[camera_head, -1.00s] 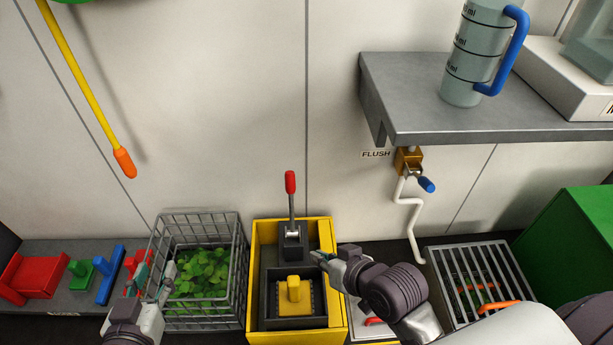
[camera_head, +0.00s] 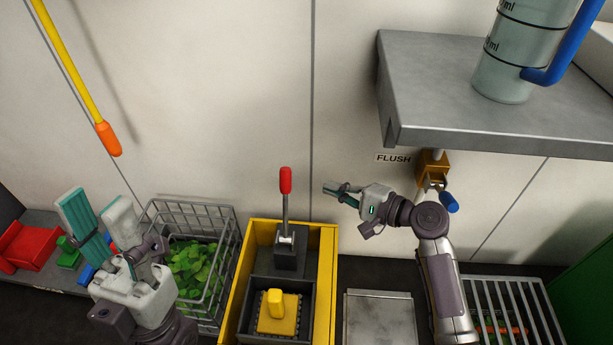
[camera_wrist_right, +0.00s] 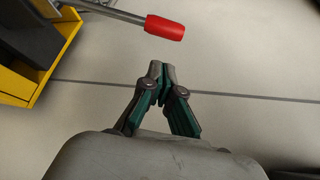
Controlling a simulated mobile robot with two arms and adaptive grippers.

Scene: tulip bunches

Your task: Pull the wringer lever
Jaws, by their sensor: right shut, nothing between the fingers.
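The wringer lever (camera_head: 285,205) is a metal rod with a red grip, standing upright from a dark block at the back of the yellow wringer bucket (camera_head: 328,270). My right gripper (camera_head: 330,189) is shut and empty, to the right of the red grip and apart from it. In the right wrist view, the red grip (camera_wrist_right: 165,27) lies beyond the closed fingertips (camera_wrist_right: 160,68), with a gap between. My left gripper (camera_head: 92,222) is at the lower left in front of the wire basket, fingers apart, with nothing seen between them.
A wire basket (camera_head: 228,262) of green leaves stands left of the bucket. A grey shelf (camera_head: 480,100) with a measuring jug (camera_head: 512,60) overhangs at the right, above the FLUSH valve (camera_head: 432,165). A grate (camera_head: 510,300) is at lower right.

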